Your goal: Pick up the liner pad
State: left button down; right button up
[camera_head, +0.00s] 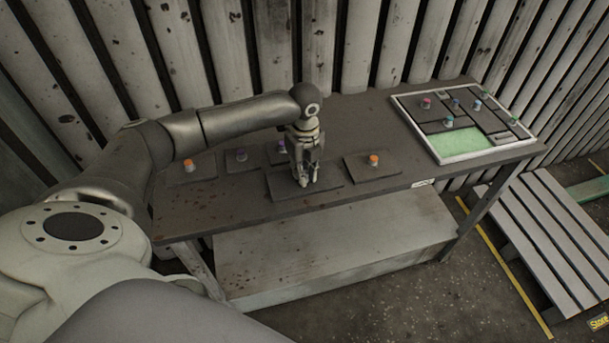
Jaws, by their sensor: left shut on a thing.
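Several flat dark pads with small coloured knobs lie on the dark table; I cannot tell for sure which one is the liner pad. My left gripper (308,184) points straight down at the middle of one dark pad (282,187) near the table's front edge. It is shut on that pad's knob, which the fingers hide. I cannot tell whether this pad rests on the table or is slightly raised. My right gripper is not in view.
A white-framed tray (436,157) at the table's right holds more knobbed pads and a bare green area. A slatted wall (345,45) stands behind. A pallet (545,230) is at right.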

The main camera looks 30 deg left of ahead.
pick_arm(q)
jog(key=shift+r, duration=0.1)
jog(key=shift+r, duration=0.25)
notch_tip(320, 180, up, 2)
jog(key=shift+w+r+b, duration=0.1)
jog(key=shift+r+b, duration=0.05)
jog(key=shift+b, duration=0.65)
jog(key=s+d+r+p, duration=0.2)
jog(key=s+d+r, duration=0.2)
jog(key=r, duration=0.3)
jog(key=s+d+r+p, duration=0.2)
jog(key=s+d+r, duration=0.2)
jog(key=s+r, duration=0.3)
jog(key=shift+d+r+p, duration=0.35)
jog(key=shift+r, duration=0.15)
